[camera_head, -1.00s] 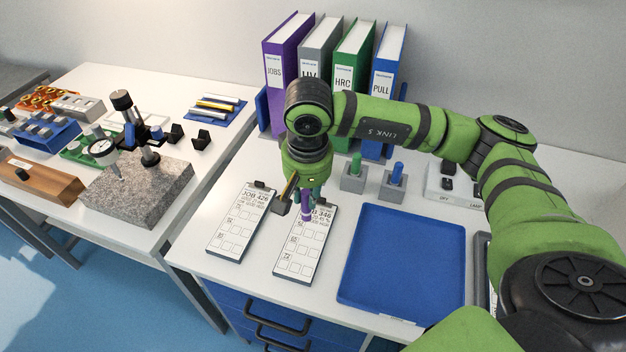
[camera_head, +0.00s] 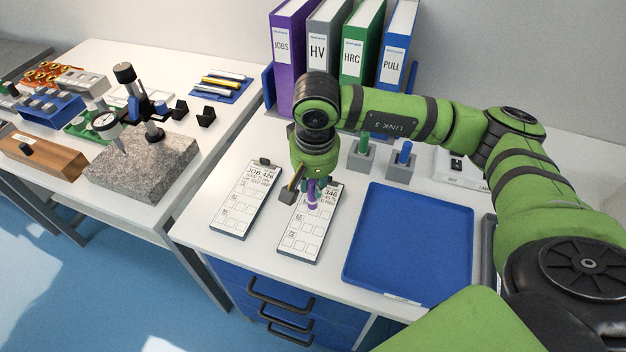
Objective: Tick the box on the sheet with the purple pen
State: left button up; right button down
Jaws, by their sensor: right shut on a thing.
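My right gripper (camera_head: 312,184) is shut on the purple pen (camera_head: 312,195), which points down over the upper part of the right-hand sheet (camera_head: 303,240). I cannot tell whether the tip touches the paper. This sheet is on a clipboard and has rows of boxes; the gripper and pen cover part of its heading, where "346" shows. A second sheet (camera_head: 236,210), headed JOB 426, lies to its left on its own clipboard. My left gripper is not in view.
A blue tray (camera_head: 408,284) lies to the right of the sheets. Green (camera_head: 363,147) and blue (camera_head: 404,155) pens stand in grey holders behind it. Several binders (camera_head: 319,48) stand at the back. A granite block with a dial gauge (camera_head: 143,168) is on the left table.

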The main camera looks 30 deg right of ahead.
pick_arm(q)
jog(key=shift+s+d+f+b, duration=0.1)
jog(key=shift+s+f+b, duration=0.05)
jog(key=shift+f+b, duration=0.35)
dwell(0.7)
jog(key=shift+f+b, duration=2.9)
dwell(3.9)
